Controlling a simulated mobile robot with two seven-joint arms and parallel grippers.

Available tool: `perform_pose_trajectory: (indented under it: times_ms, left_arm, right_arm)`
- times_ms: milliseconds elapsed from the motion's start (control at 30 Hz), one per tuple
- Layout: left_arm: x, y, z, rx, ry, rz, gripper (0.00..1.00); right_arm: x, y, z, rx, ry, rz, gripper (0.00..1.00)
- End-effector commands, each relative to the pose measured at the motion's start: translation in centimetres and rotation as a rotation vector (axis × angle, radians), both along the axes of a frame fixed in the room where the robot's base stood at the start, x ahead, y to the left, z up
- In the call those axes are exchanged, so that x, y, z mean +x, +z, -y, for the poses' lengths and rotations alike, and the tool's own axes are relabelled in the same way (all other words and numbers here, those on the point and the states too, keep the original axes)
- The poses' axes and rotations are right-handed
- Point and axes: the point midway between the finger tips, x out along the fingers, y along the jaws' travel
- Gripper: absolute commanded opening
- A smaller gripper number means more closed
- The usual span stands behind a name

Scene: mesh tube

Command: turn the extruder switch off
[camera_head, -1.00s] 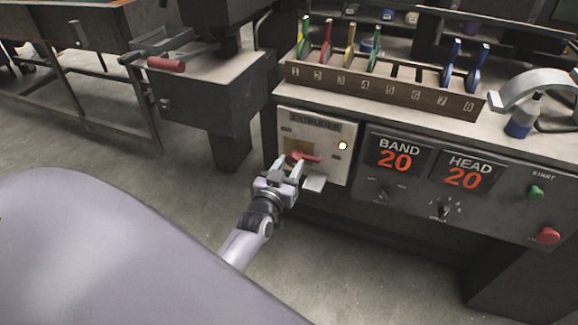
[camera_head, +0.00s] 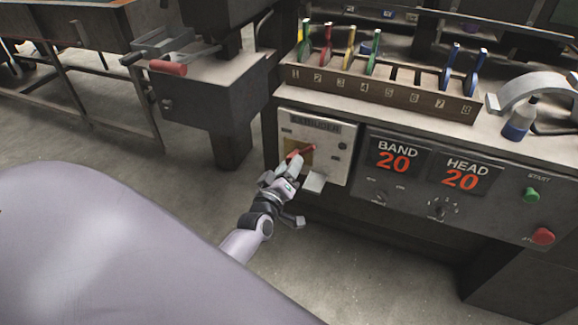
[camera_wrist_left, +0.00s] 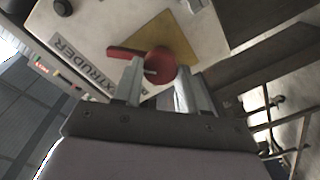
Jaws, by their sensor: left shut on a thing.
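The extruder panel (camera_head: 338,168) is a pale box front with a yellow plate and a red rotary switch (camera_head: 307,151). The switch handle tilts up to the right in the head view. The round lamp (camera_head: 342,145) on the panel is dark. My left gripper (camera_head: 295,161) is at the switch and shut on it. In the left wrist view, the left gripper's two fingers (camera_wrist_left: 158,82) straddle the red switch (camera_wrist_left: 161,66), whose handle sticks out to the left past one finger. My right gripper is not in view.
A control panel with BAND (camera_head: 398,157) and HEAD (camera_head: 467,174) displays, both 20, stands to the right, with a green (camera_head: 532,194) and a red button (camera_head: 543,236). A rack of coloured tools (camera_head: 385,92) is above. A grey machine with a red handle (camera_head: 168,68) stands left.

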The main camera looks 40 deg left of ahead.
Motion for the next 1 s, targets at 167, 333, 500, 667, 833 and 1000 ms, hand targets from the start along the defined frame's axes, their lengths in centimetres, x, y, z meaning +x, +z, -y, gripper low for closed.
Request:
perform_pose_trajectory:
  times_ms: [167,333,500,667,833,1000]
  left_arm:
    - [0.0,0.0,0.0,-0.162,-0.001,0.041,0.11]
    - [0.0,0.0,-0.1,-0.319,0.000,0.080,0.11]
    - [0.1,0.0,-0.1,-0.467,-0.001,0.114,0.11]
    - [0.1,0.0,0.0,-0.586,-0.001,0.144,0.11]
    - [0.1,0.0,-0.1,-0.683,-0.001,0.167,0.11]
    - [0.1,0.0,-0.1,-0.746,-0.001,0.182,0.11]
  right_arm:
    - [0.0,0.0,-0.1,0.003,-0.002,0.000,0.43]
    - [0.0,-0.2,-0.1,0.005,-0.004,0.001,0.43]
    - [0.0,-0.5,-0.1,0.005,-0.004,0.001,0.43]
    - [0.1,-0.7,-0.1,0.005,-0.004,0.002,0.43]
    - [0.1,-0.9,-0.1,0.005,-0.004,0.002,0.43]
    - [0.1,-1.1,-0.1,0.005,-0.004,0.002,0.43]
